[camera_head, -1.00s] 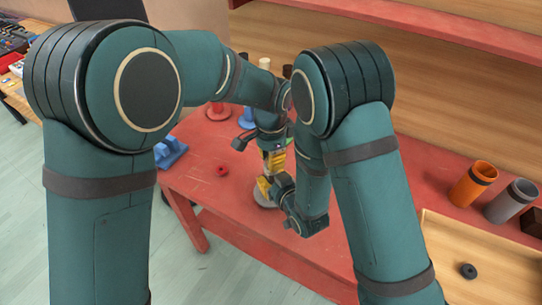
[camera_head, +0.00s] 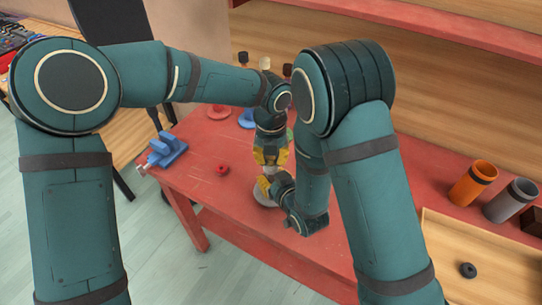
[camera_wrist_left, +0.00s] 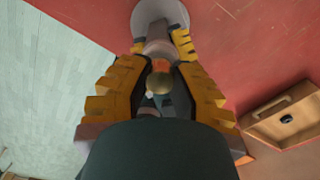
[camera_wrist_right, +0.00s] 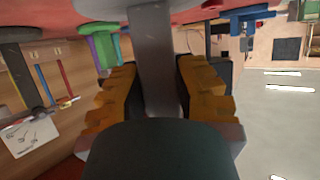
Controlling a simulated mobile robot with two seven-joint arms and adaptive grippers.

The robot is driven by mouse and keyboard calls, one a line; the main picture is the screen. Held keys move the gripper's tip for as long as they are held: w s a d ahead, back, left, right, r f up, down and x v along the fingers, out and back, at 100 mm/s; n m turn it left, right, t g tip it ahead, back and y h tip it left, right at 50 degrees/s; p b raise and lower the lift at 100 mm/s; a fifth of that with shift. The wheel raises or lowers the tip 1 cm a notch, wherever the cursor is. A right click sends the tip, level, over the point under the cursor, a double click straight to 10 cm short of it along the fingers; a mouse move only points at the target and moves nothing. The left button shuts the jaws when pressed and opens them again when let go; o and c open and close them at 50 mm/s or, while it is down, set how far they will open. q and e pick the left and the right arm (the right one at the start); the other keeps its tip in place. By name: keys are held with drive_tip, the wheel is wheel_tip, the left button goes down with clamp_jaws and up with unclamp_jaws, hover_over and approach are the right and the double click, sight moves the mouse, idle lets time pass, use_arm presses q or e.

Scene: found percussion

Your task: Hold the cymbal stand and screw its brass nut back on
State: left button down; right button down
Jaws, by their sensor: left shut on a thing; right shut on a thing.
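The cymbal stand (camera_head: 263,198) is upright on the red table, with a round pale base. Its grey post (camera_wrist_right: 155,65) runs between the fingers of my right gripper (camera_wrist_right: 155,85), which is shut on it low down. My left gripper (camera_head: 271,160) points down from above, just over my right gripper (camera_head: 266,185). In the left wrist view the rounded brass nut (camera_wrist_left: 160,82) sits between the fingers of my left gripper (camera_wrist_left: 163,75), which is shut on it. The thread under the nut is hidden, so I cannot tell how they meet.
Orange (camera_head: 473,184) and grey (camera_head: 510,200) cups stand at the right, near a wooden tray (camera_head: 440,250) with a small black ring (camera_head: 467,270). The front table edge is close.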

use_arm(q)
drive_tip(key=m, duration=0.8)
drive_tip(key=shift+m, duration=0.4)
drive_tip(key=c, duration=0.9)
unclamp_jaws()
drive_tip(key=shift+c, duration=0.2)
drive_tip(key=shift+r, duration=2.25)
